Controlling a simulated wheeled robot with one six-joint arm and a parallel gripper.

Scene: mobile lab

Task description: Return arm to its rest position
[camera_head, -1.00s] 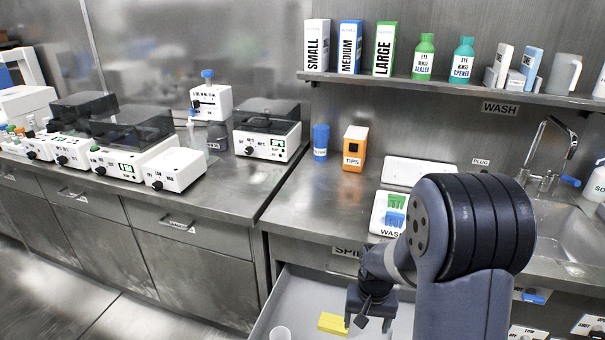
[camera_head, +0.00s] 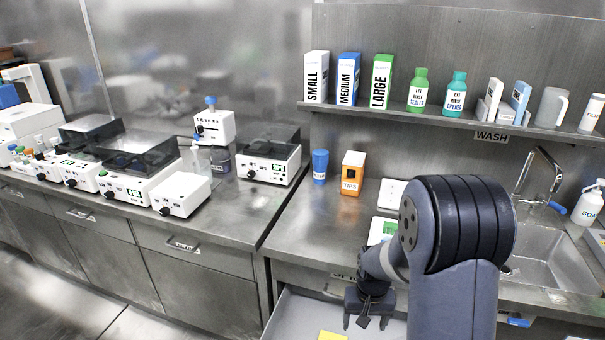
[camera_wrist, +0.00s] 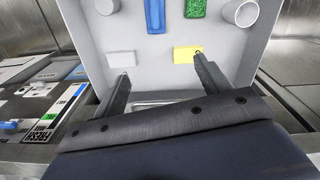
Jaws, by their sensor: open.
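My arm is folded in front of the counter at the right of the head view. My gripper (camera_head: 368,318) points down over the open grey drawer (camera_head: 290,318). In the wrist view, my gripper (camera_wrist: 160,82) has its two fingers spread apart, with nothing between them. Beyond the fingertips the drawer (camera_wrist: 150,65) holds a yellow block (camera_wrist: 186,54), a white block (camera_wrist: 121,59), a blue item (camera_wrist: 155,15), a green item (camera_wrist: 196,8) and white cups (camera_wrist: 241,12). The right fingertip appears close to the yellow block; I cannot tell if they touch.
The steel counter (camera_head: 310,215) carries an orange tips box (camera_head: 352,174) and a blue cup (camera_head: 319,166). A shelf (camera_head: 400,112) with boxes and bottles runs above. The sink (camera_head: 550,260) is at right. White machines (camera_head: 268,160) stand on the left counter.

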